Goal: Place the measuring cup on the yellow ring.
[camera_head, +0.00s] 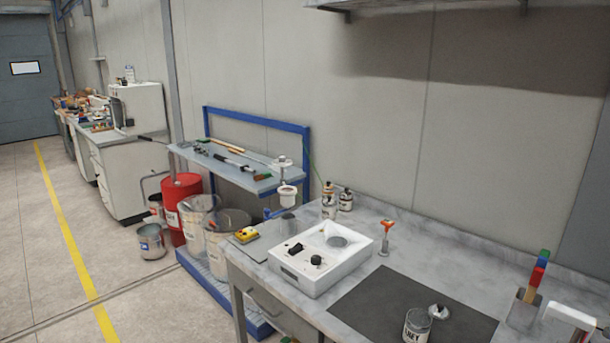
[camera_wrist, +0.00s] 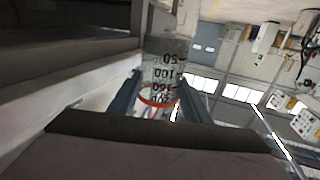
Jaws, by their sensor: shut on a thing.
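In the wrist view, the clear measuring cup (camera_wrist: 164,62) has dark graduation marks and an orange-red band near its lower end in the picture. Its digits and the room behind look upside down. My gripper (camera_wrist: 160,83) is shut on the cup, with a dark finger on each side. I cannot pick out the measuring cup or my gripper with certainty in the head view.
A white machine (camera_head: 308,275) stands on the grey bench beside a dark mat (camera_head: 370,310). A can (camera_head: 417,325) and a small metal piece (camera_head: 438,311) are on the mat. An orange-topped item (camera_head: 387,230) and bottles (camera_head: 329,200) stand behind.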

